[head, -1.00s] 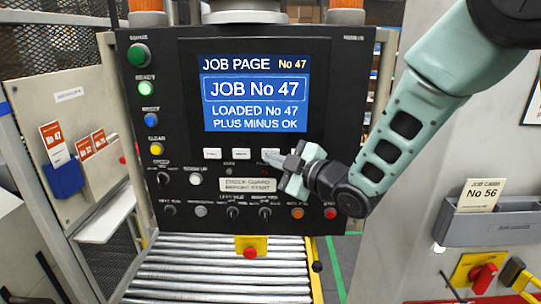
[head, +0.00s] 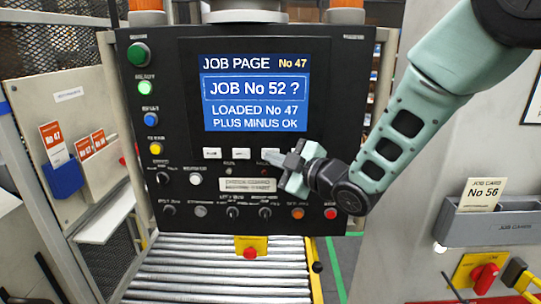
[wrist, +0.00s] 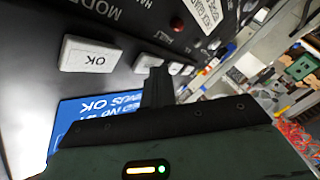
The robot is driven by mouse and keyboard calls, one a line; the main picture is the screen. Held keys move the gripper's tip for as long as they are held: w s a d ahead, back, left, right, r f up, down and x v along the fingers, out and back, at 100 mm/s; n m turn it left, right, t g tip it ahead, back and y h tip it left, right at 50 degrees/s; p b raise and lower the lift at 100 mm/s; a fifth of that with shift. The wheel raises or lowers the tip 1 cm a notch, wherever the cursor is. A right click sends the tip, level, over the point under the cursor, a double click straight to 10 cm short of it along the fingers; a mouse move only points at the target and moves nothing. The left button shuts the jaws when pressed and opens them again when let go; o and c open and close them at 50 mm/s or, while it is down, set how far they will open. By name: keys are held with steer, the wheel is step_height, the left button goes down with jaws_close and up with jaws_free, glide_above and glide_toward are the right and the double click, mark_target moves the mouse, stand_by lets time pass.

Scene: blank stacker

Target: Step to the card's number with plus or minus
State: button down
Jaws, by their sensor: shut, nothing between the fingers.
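The dark console's screen (head: 255,93) reads JOB PAGE No 47, JOB No 52 ?, LOADED No 47 and PLUS MINUS OK. The job card (head: 481,194) in the holder at right reads No 56. Below the screen is a row of pale buttons, including one at the left (head: 212,153) and one beside it (head: 241,153). My gripper (head: 287,169) is shut and empty, at the row's right part, hiding some of it. In the wrist view the OK button (wrist: 92,55) lies left of the fingertips, which overlap a neighbouring pale button (wrist: 148,62). I cannot tell whether they touch it.
Knobs and coloured buttons fill the lower panel, with a red one (head: 330,213) below my gripper. A roller conveyor (head: 220,270) runs below the console. Red No 47 cards (head: 54,143) sit at left. A red rotary switch (head: 485,278) is at lower right.

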steer(key=shift+s+b, duration=0.35)
steer(key=shift+s, duration=0.3)
steer(key=shift+s+a+b, duration=0.1)
steer(key=shift+s+b, duration=1.05)
steer(key=shift+s, duration=1.35)
steer(key=s+d+f+m+g+h+b, duration=0.2)
steer(key=s+d+f+m+g+h, duration=0.15)
steer(key=s+f, duration=0.25)
steer(key=s+d+f+m+g+h+b, duration=0.1)
steer(key=s+d+f+m+g+h, duration=0.1)
steer(key=s+f+m+g+h, duration=0.3)
steer(key=s+d+f+m+g+h+b, duration=0.1)
steer(key=s+d+f+g, duration=0.1)
steer(key=s, duration=0.6)
steer(key=s+d+f+m+g+h+b, duration=0.1)
steer(key=s+d+f+g+h, duration=0.1)
steer(key=s+d, duration=0.3)
steer(key=s, duration=0.4)
steer(key=shift+s+f, duration=0.2)
steer(key=shift+s, duration=0.1)
